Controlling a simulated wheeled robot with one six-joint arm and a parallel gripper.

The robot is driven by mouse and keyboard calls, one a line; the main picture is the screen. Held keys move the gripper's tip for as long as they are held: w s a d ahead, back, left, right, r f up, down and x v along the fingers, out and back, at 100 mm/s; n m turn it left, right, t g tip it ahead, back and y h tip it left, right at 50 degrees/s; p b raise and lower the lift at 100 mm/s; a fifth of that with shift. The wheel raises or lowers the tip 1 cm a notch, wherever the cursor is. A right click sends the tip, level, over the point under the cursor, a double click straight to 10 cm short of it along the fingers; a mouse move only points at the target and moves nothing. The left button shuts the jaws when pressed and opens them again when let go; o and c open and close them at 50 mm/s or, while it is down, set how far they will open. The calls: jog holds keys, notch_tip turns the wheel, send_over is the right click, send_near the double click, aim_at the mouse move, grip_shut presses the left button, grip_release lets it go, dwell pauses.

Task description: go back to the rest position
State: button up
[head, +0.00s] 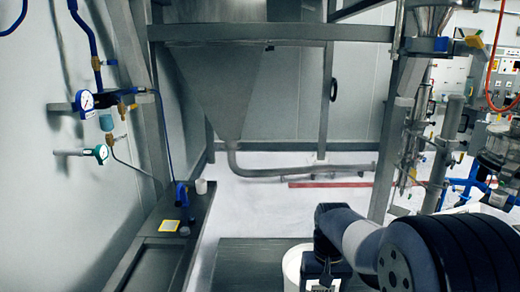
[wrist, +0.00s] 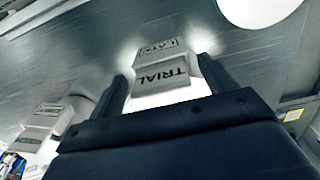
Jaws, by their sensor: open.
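In the wrist view my gripper (wrist: 163,67) is open, with its two dark fingers spread apart. A pale box with a "TRIAL" label (wrist: 162,76) shows between and beyond the fingers. I cannot tell its distance from them or whether they touch it. In the head view my arm reaches in from the lower right and ends in a dark part near the bottom centre. The fingertips are hidden there.
A second pale box (wrist: 42,116) lies lower left in the wrist view, on a grey metal surface (wrist: 90,60). A white round container (head: 292,262) stands beside my arm's end. A bench (head: 150,262) runs along the left, under wall gauges (head: 86,101). A steel hopper (head: 225,90) stands behind.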

jog(key=shift+f, duration=0.1)
jog(key=shift+f+b, duration=0.3)
jog(key=shift+b, duration=0.05)
notch_tip(320, 180, up, 10)
jog(key=shift+r+b, duration=0.25)
jog(key=shift+b, duration=0.05)
notch_tip(320, 180, down, 10)
jog(key=shift+f+p, duration=0.2)
jog(key=shift+p, duration=0.4)
notch_tip(320, 180, up, 10)
jog(key=p, duration=0.6)
jog(key=shift+r, duration=0.1)
